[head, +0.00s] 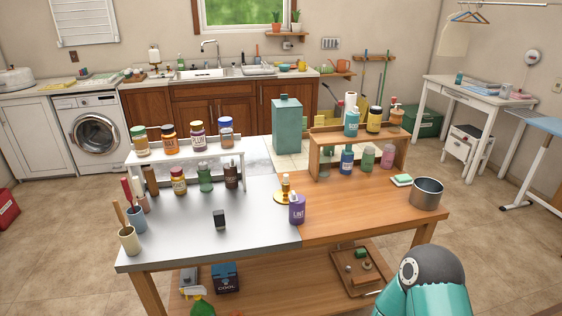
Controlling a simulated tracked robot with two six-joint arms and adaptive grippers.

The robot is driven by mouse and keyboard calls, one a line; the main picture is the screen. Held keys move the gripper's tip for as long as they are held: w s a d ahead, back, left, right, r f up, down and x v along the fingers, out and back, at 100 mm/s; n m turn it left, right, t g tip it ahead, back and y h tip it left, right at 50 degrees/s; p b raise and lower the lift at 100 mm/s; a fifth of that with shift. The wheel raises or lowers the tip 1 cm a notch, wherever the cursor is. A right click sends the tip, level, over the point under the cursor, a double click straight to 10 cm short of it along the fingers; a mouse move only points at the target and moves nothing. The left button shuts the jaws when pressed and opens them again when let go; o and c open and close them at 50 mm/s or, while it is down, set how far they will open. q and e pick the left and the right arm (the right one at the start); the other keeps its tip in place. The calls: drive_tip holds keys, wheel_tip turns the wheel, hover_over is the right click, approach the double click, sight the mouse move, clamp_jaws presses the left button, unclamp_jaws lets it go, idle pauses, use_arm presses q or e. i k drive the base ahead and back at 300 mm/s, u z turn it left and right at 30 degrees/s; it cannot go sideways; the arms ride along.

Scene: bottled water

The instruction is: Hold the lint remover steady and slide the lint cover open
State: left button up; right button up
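A purple container (297,209) with a pale label reading "LINT" stands upright on the table, near the seam between the grey and wooden halves. Its top is pale; I cannot make out a sliding cover or whether one is open. A small dark block (219,219) stands on the grey half, left of it; I cannot tell what it is. Neither gripper is in view. Only a teal and grey part of my own arm shows at the bottom right, apart from the container.
A white riser (186,155) and a wooden riser (357,147) carry several bottles. A metal pot (426,194) and sponge (402,180) sit at right. A gold stand (285,191) is just behind the purple container. Cups (129,240) stand at left. The front tabletop is mostly clear.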

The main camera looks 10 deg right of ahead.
sight(293, 198)
drive_tip(key=z, duration=0.15)
drive_tip(key=i, duration=0.85)
drive_tip(key=z, duration=0.55)
